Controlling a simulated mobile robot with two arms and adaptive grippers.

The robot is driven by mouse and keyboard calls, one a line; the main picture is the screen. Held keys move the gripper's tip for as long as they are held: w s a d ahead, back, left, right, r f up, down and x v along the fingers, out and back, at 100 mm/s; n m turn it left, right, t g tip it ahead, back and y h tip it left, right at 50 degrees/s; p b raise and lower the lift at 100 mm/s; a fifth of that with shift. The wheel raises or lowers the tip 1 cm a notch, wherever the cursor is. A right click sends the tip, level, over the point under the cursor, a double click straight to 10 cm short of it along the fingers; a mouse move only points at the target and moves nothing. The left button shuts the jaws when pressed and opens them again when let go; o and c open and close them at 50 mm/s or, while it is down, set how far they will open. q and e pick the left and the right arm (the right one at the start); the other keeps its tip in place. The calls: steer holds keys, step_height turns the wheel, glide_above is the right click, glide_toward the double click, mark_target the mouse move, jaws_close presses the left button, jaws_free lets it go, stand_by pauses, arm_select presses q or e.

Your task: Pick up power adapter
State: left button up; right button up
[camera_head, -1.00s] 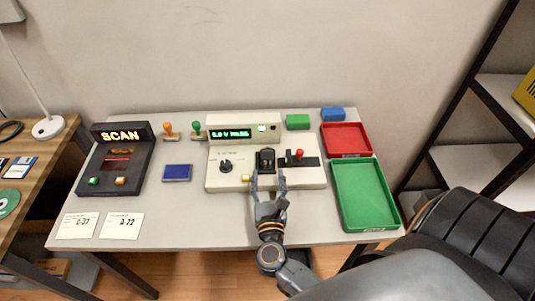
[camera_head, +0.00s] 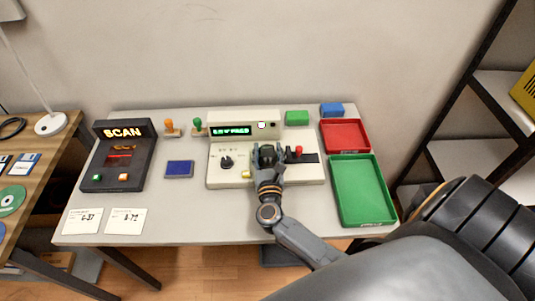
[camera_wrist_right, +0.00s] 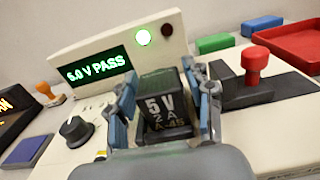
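The power adapter (camera_wrist_right: 166,108) is a black block marked "5V 2A A-45" in the right wrist view. It stands upright in the pale tester (camera_head: 222,176); its dark top (camera_head: 267,152) shows in the head view. My right gripper (camera_head: 267,158) reaches over the tester's front. In the right wrist view its two fingers (camera_wrist_right: 164,95) flank the adapter, one on each side, close to its faces. They look open, with no clear contact; the adapter's lower front is partly hidden by my gripper. My left gripper is not in view.
Right of the adapter is a red-knobbed lever (camera_wrist_right: 255,68). The tester's green display (camera_wrist_right: 96,69) reads PASS beside a lit green lamp (camera_wrist_right: 143,37). A red tray (camera_head: 346,136) and an empty green tray (camera_head: 363,190) lie right; the SCAN device (camera_head: 122,157) stands left.

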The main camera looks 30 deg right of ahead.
steer(key=c, duration=0.9)
steer(key=shift+r, duration=0.1)
steer(key=shift+r, duration=0.5)
steer(key=s+a+r, duration=0.6)
steer(key=s+r, duration=0.6)
steer(key=shift+s+b, duration=0.25)
steer(key=shift+b, duration=0.1)
